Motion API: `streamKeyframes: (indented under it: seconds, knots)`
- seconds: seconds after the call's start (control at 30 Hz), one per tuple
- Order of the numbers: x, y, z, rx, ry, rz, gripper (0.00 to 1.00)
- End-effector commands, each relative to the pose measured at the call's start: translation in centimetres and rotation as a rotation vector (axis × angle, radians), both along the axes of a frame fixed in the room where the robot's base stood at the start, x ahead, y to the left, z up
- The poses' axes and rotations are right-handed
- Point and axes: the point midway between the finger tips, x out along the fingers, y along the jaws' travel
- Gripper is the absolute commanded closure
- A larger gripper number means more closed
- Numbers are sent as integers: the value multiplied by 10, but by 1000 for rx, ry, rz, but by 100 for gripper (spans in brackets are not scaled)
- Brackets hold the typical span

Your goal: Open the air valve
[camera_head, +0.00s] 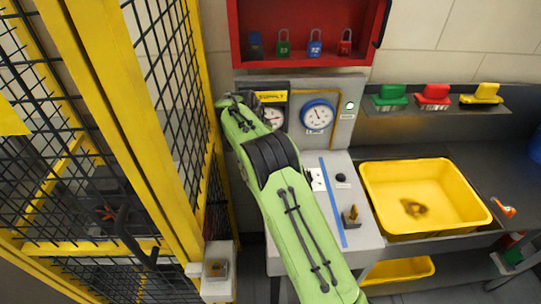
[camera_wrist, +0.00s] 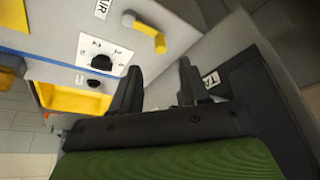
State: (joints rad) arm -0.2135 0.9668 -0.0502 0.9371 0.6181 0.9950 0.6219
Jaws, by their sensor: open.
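The air valve (camera_wrist: 147,35) shows in the wrist view as a yellow lever with a rounded grey end, on the grey console beside a label reading AIR (camera_wrist: 102,8). My gripper (camera_wrist: 160,66) is open, its two black fingers apart with nothing between them. The lever lies beyond the fingertips, a little towards the left finger, with a visible gap. In the head view my green arm reaches over the console (camera_head: 365,232) and hides the gripper and the valve lever.
A black selector knob (camera_wrist: 102,62) and black button (camera_wrist: 95,84) sit beside the valve. Two gauges, one blue-rimmed (camera_head: 318,116), stand behind my arm. A red padlock cabinet (camera_head: 306,62) hangs above. Yellow mesh fencing (camera_head: 170,180) stands left; a yellow bin (camera_head: 455,225) stands right.

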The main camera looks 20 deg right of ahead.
Motion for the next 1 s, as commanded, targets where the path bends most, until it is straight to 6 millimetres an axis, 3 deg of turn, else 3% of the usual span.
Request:
streamKeyframes:
  seconds: [0.1, 0.23, 0.4, 0.83, 0.93, 1.0]
  knots:
    - [-6, 11, 34, -1, -4, 1, 55]
    - [-12, 20, 58, -1, -3, 1, 55]
    - [-15, 24, 70, -1, -1, -1, 55]
    - [-16, 23, 72, 0, 0, 2, 55]
    - [-28, 14, 94, 10, -1, 38, 55]
    - [-47, 4, 121, 22, 1, 96, 55]
